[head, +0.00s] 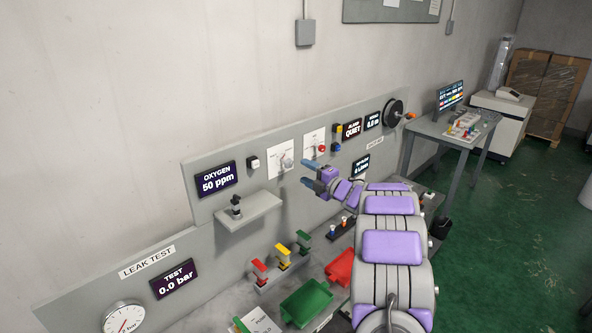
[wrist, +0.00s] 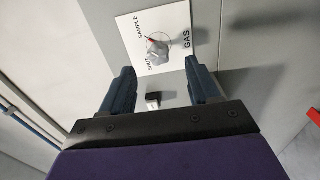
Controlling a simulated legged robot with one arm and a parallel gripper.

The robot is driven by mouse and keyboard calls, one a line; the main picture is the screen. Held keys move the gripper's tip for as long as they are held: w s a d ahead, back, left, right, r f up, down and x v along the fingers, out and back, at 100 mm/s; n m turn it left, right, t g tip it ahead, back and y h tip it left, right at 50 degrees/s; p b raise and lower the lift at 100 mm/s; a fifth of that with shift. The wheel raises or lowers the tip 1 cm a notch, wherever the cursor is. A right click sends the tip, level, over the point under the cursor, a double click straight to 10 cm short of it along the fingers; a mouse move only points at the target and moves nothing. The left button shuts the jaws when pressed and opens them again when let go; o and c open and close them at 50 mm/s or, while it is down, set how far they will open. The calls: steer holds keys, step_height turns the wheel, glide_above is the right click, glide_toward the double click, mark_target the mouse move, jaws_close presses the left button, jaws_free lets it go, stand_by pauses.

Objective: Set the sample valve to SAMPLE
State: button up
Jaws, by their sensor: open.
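The sample valve is a grey knob (wrist: 158,50) with a red pointer mark on a white plate (wrist: 127,28) lettered SAMPLE, SHUT and GAS. In the wrist view the red mark points up and left, near the SAMPLE lettering; its exact setting is hard to tell. In the head view a grey knob (head: 287,162) sits on a white plate on the grey wall panel. My gripper (head: 307,173) is open and empty, just right of and below that knob. In the wrist view the knob lies ahead of my open fingers (wrist: 161,82), apart from them.
A second white plate (head: 313,138) with a red knob is to the right. An oxygen display (head: 216,180) and a small shelf (head: 252,208) holding a black fitting are to the left. Red and green trays (head: 306,303) lie below. A small black part (wrist: 153,97) shows between my fingers.

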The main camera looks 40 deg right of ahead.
steer(key=s, duration=0.8)
steer(key=shift+s+d+b, duration=0.3)
steer(key=shift+d, duration=0.15)
steer(key=shift+f, duration=0.1)
